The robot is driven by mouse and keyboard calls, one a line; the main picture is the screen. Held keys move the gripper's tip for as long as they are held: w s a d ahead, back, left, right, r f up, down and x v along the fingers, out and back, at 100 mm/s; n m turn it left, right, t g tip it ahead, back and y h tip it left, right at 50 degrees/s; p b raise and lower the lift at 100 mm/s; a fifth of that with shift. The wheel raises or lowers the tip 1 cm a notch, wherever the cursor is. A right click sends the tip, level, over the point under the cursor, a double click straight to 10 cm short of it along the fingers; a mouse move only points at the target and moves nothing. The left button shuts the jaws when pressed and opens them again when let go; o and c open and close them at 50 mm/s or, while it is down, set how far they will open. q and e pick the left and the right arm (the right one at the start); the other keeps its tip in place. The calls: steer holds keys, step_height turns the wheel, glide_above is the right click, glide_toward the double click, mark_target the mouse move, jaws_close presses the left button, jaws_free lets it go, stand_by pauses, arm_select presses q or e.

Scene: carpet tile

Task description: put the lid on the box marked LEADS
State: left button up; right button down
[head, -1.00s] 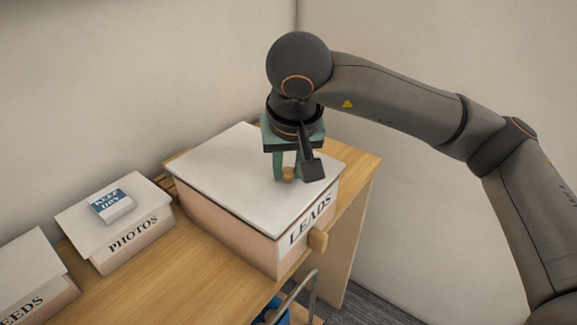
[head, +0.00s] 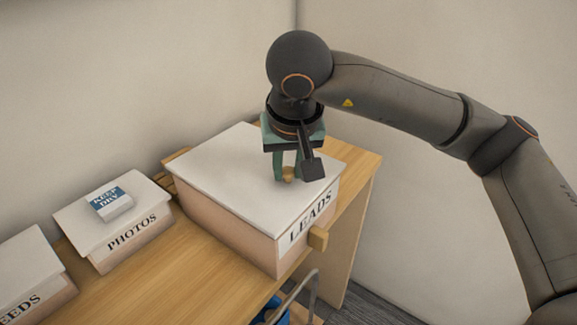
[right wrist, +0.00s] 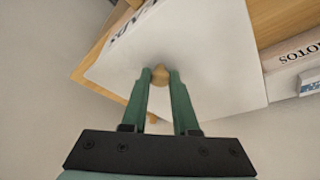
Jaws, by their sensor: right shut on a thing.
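The box marked LEADS (head: 230,222) stands on the wooden table, its label on the side at the right. Its white lid (head: 225,165) lies over the top of the box, and its edges appear to line up with the box walls. My right gripper (head: 288,178) is shut on the lid's round wooden knob (head: 289,172). The right wrist view shows the green fingers on both sides of the knob (right wrist: 161,76), with the white lid (right wrist: 205,55) beneath. The far rim of the box is hidden by the lid. My left gripper is not in view.
A box marked PHOTOS (head: 125,245) with a small KEEP DRY box (head: 110,203) on its lid stands to the left. Another lidded box (head: 35,275) is at the far left. Walls rise close behind. Bare table (head: 165,285) lies in front.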

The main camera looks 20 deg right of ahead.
steer(key=shift+f+b, duration=0.55)
steer(key=shift+b, duration=0.1)
stand_by(0.9)
stand_by(0.4)
steer(key=c, duration=0.6)
jaws_free()
